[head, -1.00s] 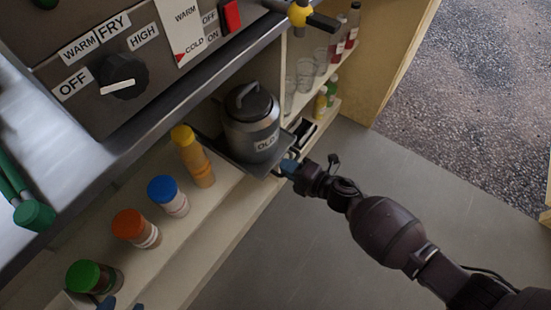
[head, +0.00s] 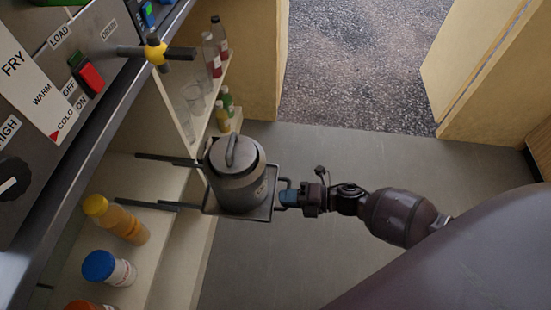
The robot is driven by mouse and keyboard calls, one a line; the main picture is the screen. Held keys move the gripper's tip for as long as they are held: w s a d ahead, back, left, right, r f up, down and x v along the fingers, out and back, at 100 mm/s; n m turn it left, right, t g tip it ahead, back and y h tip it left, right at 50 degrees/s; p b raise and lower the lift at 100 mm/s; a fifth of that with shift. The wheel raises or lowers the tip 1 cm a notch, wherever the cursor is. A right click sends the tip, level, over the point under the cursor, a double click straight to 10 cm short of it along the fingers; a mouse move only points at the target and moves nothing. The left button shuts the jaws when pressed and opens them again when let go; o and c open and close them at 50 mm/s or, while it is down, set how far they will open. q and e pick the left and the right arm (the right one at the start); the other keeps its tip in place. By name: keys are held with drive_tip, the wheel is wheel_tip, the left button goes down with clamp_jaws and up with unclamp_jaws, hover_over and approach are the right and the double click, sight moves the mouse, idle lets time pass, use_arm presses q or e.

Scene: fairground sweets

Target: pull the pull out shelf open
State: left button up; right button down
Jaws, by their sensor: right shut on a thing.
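The pull out shelf (head: 209,208) is a dark flat tray on two dark rails (head: 160,204). It stands out from the pale cupboard, over the grey floor, with the rails showing behind it. A grey lidded pot (head: 237,180) with a top handle stands upright on it. My right gripper (head: 288,197) is at the front of the shelf, shut on its handle (head: 281,184). The blue fingers partly hide the handle. My left gripper is not in view.
An orange bottle (head: 122,222) and a blue-capped jar (head: 112,269) stand on the cupboard's lower shelf. Glasses and sauce bottles (head: 213,58) stand further back. A yellow-hubbed valve (head: 156,52) juts from the counter edge. The floor (head: 340,150) to the right is clear.

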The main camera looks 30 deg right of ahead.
drive_tip(key=shift+s+d, duration=0.15)
drive_tip(key=shift+d, duration=0.05)
drive_tip(key=c, duration=1.2)
unclamp_jaws()
use_arm(q)
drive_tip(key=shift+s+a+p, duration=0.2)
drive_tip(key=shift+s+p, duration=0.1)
drive_tip(key=shift+p, duration=0.5)
use_arm(e)
drive_tip(key=v, duration=1)
drive_tip(key=shift+s+d+r, duration=0.1)
drive_tip(key=shift+s+d, duration=0.1)
drive_tip(key=shift+d, duration=0.1)
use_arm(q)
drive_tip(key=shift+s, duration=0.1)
